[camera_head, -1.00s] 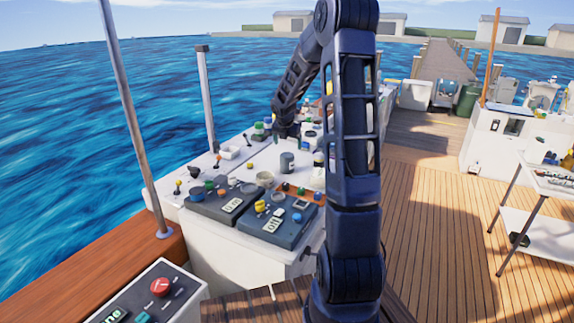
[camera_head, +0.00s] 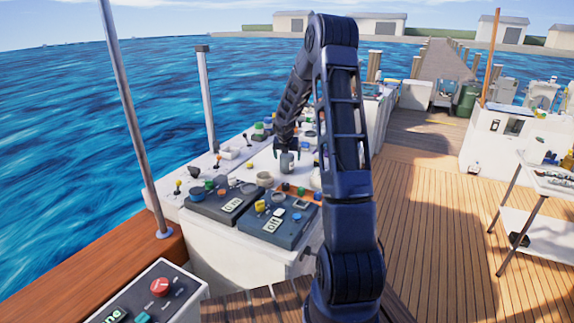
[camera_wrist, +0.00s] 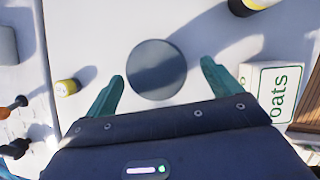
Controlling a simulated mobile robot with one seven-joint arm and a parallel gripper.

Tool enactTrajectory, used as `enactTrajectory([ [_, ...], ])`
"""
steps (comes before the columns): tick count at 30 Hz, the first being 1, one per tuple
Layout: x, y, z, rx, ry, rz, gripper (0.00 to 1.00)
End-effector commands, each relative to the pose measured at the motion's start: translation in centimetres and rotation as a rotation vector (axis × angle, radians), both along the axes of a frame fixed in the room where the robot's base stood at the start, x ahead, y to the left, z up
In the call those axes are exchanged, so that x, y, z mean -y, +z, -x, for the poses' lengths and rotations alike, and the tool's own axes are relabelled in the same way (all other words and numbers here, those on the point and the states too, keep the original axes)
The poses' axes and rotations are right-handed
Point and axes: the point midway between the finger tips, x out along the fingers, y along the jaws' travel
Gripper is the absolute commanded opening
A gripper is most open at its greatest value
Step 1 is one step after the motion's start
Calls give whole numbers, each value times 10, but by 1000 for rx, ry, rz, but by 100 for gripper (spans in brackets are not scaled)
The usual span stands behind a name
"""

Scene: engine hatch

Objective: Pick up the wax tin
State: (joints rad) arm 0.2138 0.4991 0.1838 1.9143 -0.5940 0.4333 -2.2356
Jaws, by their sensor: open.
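A dark grey round lid (camera_wrist: 157,69), which I take to be the wax tin, lies between my fingertips in the wrist view, seen from above. In the head view a small dark jar with a paler band (camera_head: 287,163) stands upright on the white counter, right under my gripper (camera_head: 286,149). My gripper also shows in the wrist view (camera_wrist: 162,72), with its two green fingers spread on either side of the lid. I see no finger touching it. The tin's sides are hidden from above.
A box marked "oats" (camera_wrist: 279,91) stands close to the right finger. A yellow-topped cylinder (camera_wrist: 68,87) stands left of the left finger. A grey cylinder (camera_wrist: 8,45) is at the far left. Dark control panels (camera_head: 277,224) lie on the counter's near end.

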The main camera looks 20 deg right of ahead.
Motion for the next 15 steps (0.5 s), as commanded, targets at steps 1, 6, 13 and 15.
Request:
enactTrajectory([
  [1,0,-6,-2,-2,1,0,90],
  [6,2,-25,-13,-2,0,0,90],
  [13,6,-41,-19,-1,-1,-1,90],
  [15,6,-41,-19,0,-1,0,90],
])
